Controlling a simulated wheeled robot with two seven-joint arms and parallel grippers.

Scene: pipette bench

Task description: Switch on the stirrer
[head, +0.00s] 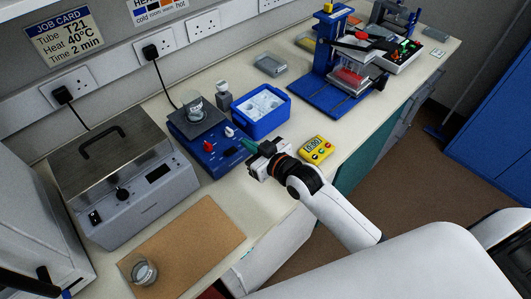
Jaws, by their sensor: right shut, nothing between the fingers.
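The stirrer (217,150) is a blue unit with a grey top plate, standing mid-bench. A glass beaker (195,104) sits on its plate. Its front has a red knob (208,146), a white knob (229,132) and a small dark display. My right gripper (249,147) is shut and empty at the right end of the stirrer's front. Its greenish fingertips are close to the panel; I cannot tell whether they touch it. They hide part of the panel's right end. My left gripper is not in view.
A grey lidded water bath (150,190) stands left of the stirrer. A blue box (262,125) stands behind my gripper, and a yellow timer (317,149) lies to its right. A brown board (195,235) with a glass (144,270) is in front. A blue stand (325,95) is farther back.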

